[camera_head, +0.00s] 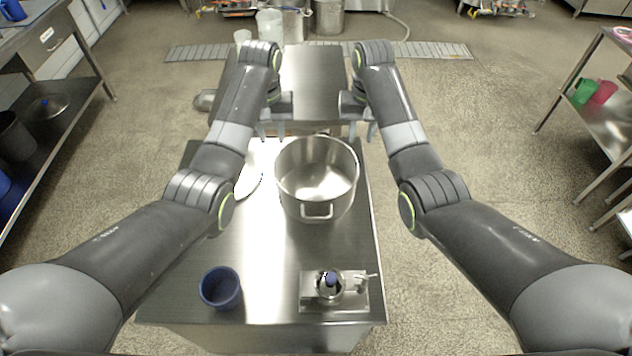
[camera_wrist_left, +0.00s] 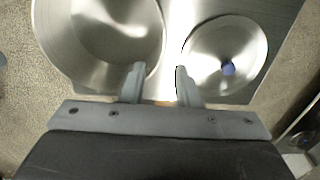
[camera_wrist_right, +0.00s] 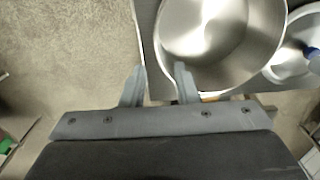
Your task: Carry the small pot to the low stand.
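A steel pot (camera_head: 316,185), open and empty, stands upright on the near steel table, with a loop handle facing me. Its inside shows in the left wrist view (camera_wrist_left: 112,30) and the right wrist view (camera_wrist_right: 215,45). My left gripper (camera_head: 272,131) is open and empty near the pot's far left side. My right gripper (camera_head: 362,131) is open and empty near its far right side. Whether the fingertips (camera_wrist_left: 160,78) and (camera_wrist_right: 160,76) touch the rim I cannot tell. A lower steel surface (camera_head: 313,75), apparently the low stand, lies beyond the table.
A steel lid with a blue knob (camera_wrist_left: 222,55) lies left of the pot, partly hidden by my left arm in the head view. A blue cup (camera_head: 221,288) and a small steel device on a plate (camera_head: 308,297) are at the near edge. The stand's top looks clear.

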